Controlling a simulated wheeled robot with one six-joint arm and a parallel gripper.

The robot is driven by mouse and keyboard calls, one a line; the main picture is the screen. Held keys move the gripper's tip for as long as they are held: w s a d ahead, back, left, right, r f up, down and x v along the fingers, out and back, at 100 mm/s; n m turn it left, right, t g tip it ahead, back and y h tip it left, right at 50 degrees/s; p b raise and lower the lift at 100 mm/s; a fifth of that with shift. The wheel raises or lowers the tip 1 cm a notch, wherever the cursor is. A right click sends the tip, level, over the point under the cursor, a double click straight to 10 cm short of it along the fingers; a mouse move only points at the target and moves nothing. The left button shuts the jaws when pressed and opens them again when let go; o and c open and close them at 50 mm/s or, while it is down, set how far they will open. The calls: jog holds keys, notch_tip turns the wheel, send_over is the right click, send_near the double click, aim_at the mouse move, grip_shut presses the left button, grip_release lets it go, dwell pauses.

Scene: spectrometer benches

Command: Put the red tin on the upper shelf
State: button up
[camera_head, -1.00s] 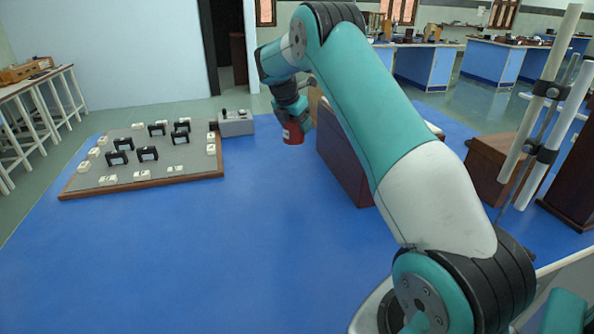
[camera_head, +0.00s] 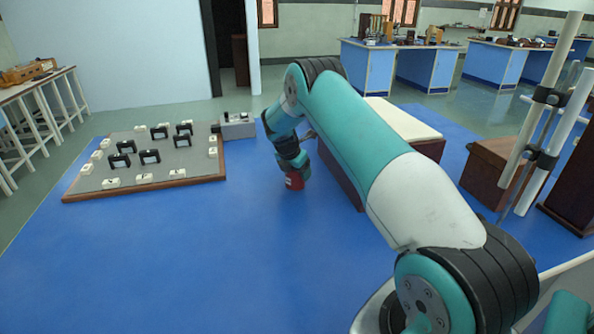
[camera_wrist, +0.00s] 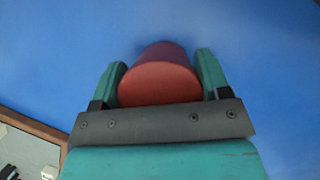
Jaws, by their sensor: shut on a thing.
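The red tin (camera_head: 294,182) is held in my gripper (camera_head: 292,172), upright and low over the blue bench top in the head view. I cannot tell whether its base touches the blue surface. In the wrist view the tin (camera_wrist: 160,80) sits between the two teal fingers of my gripper (camera_wrist: 161,80), which are closed against its sides. No upper shelf can be made out clearly in either view.
A brown-framed board (camera_head: 150,188) with small black and white parts lies left of the gripper. A grey box (camera_head: 238,130) stands behind it. A dark wooden box with a pale top (camera_head: 402,121) stands right of the gripper. The blue surface in front is clear.

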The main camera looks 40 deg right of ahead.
jog(key=shift+f, duration=0.1)
jog(key=o, duration=1)
